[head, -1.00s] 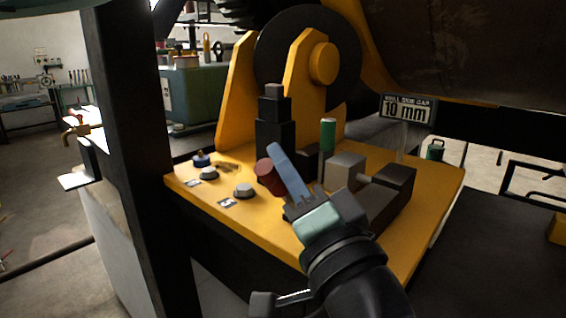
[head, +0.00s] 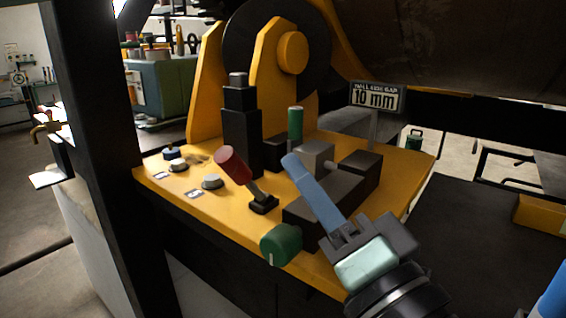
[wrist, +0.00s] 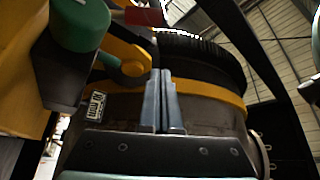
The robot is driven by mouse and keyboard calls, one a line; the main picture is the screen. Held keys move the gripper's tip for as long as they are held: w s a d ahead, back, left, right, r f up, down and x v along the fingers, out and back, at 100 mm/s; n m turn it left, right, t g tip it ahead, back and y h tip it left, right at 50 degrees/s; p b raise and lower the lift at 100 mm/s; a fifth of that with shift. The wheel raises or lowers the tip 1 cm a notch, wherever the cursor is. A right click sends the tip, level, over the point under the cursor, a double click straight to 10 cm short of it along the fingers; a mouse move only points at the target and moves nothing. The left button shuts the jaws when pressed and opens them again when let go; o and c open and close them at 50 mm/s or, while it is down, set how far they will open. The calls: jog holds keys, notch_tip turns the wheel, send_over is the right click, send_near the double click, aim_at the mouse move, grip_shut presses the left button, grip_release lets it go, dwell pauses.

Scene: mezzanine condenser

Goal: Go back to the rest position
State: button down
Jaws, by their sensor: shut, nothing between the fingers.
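My gripper (head: 291,160) is in front of the yellow bench plate (head: 225,208) in the head view, its blue fingers pointing up and left. The fingers are together and hold nothing. In the wrist view the fingers (wrist: 160,75) stand side by side at the middle. The red-headed lever (head: 232,167) is to the left of the fingers, leaning left, with a gap between them. A green knob (head: 281,244) sits on the front of the black block, left of my wrist. It also shows large at upper left in the wrist view (wrist: 78,22).
A "10 mm" sign (head: 377,98) stands behind the black and grey blocks. A dark upright post (head: 97,150) is at left. Dark floor lies open at right.

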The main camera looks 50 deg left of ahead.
jog(key=shift+s+d, duration=0.15)
jog(key=shift+d, duration=0.05)
dwell(0.5)
jog(key=w+d+r+m+t+h+p, duration=0.1)
jog(key=w+d+r+t+h+p, duration=0.1)
jog(key=w+d+r+t+h, duration=0.9)
jog(key=s+d+r+m+t+h, duration=0.1)
jog(key=s+d+r+t+h, duration=0.2)
jog(key=d+r+t+h, duration=0.1)
jog(key=s+d+r+m+t+h+p, duration=0.1)
jog(key=s+d+r+t+h, duration=0.2)
jog(key=d+r+t+h, duration=0.2)
jog(key=d+t, duration=0.2)
jog(key=d, duration=0.2)
jog(key=shift+s+d+m+t+h, duration=0.2)
jog(key=shift+m+t+h, duration=0.1)
jog(key=shift+h, duration=0.1)
jog(key=shift+f, duration=0.15)
